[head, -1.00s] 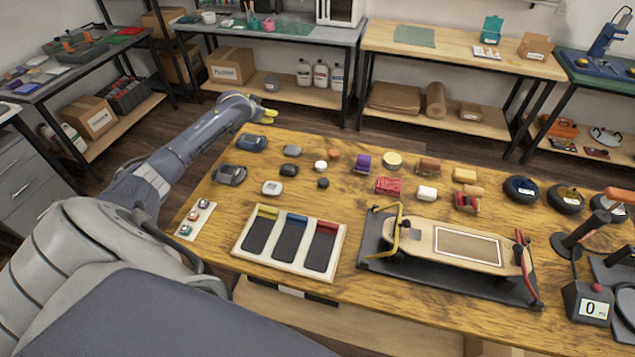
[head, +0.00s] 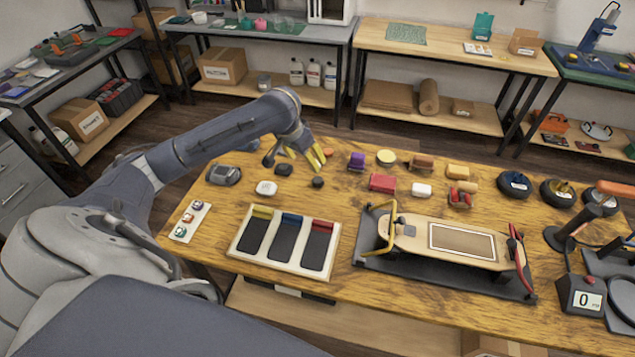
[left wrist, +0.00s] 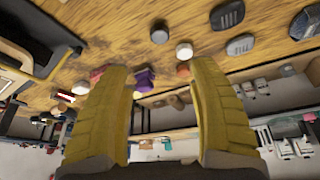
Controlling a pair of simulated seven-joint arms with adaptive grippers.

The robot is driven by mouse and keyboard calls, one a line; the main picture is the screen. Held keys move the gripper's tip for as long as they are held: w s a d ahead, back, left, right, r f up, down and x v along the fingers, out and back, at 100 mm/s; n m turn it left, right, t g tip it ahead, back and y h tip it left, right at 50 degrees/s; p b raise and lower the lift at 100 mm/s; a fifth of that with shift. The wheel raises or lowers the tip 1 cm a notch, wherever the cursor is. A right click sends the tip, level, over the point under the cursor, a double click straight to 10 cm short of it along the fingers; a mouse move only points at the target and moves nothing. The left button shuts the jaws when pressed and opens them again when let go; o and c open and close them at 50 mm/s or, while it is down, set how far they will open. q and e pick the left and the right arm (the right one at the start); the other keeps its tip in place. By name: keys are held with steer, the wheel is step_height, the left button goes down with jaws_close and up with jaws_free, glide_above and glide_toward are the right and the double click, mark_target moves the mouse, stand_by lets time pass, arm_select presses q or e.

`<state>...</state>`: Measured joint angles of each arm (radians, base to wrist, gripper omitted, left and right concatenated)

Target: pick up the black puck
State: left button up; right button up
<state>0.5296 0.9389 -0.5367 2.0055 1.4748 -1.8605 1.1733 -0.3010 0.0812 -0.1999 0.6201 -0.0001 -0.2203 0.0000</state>
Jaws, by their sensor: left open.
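The black puck (head: 317,182) is a small dark disc lying on the wooden table, just in front of my left gripper's yellow fingers. It also shows in the left wrist view (left wrist: 159,33), beyond the fingertips near the top edge. My left gripper (head: 307,158) is open and empty, above the table. Its two fingers are wide apart in the left wrist view (left wrist: 160,75). A white puck (left wrist: 184,51) lies close to the black one; my gripper covers it in the head view. My right gripper is not in view.
An orange puck (head: 328,152) lies just behind the fingers. A black rounded piece (head: 284,169) and a white one (head: 266,188) lie left of the black puck. A tray with three dark strips (head: 237,245) and a skateboard deck (head: 408,229) in a stand are nearer.

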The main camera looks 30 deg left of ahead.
arm_select(q)
glide_toward(318, 180)
steer(key=x, duration=0.5)
steer(key=shift+w+r, duration=0.1)
steer(key=shift+w, duration=0.1)
steer(key=shift+s+x, duration=0.1)
steer(key=shift+x, duration=1.25)
steer(key=shift+s+x, duration=0.15)
steer(key=shift+x, duration=1.2)
steer(key=c, duration=1.1)
